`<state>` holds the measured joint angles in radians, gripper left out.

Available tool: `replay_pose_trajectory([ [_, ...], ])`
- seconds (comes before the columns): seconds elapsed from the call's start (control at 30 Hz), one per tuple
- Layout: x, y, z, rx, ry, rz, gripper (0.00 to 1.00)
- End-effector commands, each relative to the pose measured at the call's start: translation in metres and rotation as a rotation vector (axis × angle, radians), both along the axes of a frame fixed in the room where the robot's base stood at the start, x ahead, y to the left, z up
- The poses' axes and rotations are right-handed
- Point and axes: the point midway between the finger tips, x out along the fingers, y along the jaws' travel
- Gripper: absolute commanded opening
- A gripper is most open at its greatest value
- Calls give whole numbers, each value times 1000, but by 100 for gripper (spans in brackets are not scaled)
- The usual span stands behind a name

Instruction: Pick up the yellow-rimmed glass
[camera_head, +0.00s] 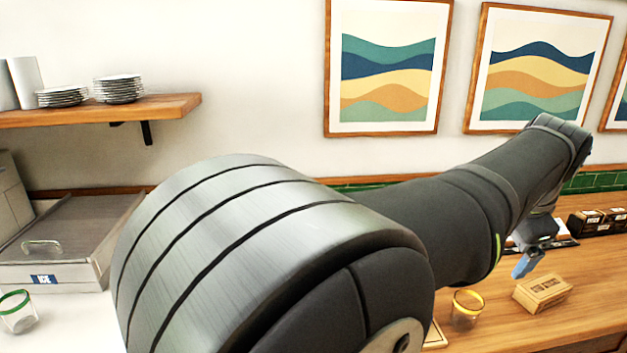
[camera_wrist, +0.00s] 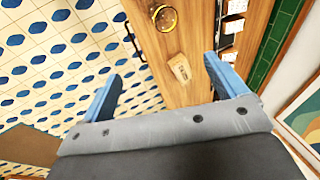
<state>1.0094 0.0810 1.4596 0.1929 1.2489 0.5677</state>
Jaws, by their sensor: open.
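The yellow-rimmed glass (camera_head: 467,309) stands upright on the wooden counter (camera_head: 580,318), right of my arm's large joint in the head view. In the wrist view its yellow rim (camera_wrist: 166,18) shows near the top, beyond the fingertips. My gripper (camera_wrist: 160,75) is open and empty, with its two blue fingers spread wide. In the head view my gripper (camera_head: 527,262) is above the counter, to the right of the glass and apart from it. Part of the gripper is hidden behind my arm there.
A small wooden block (camera_head: 542,292) lies right of the glass; it also shows between the fingers in the wrist view (camera_wrist: 180,68). Dark boxes (camera_head: 597,222) stand at the back right. A green-rimmed glass (camera_head: 16,312) is at far left. A shelf (camera_head: 100,110) holds plates.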

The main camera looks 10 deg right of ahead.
Motion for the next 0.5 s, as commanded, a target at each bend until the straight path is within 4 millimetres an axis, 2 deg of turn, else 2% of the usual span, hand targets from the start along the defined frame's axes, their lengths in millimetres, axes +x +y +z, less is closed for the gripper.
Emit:
replay_pose_trajectory([
  [0.17,0,0,-1,-1,0,1,90],
  [0.27,2,-4,-10,-24,1,5,90],
  [0.37,6,-14,-32,-83,0,18,90],
  [0.5,12,-30,-75,-224,3,60,90],
])
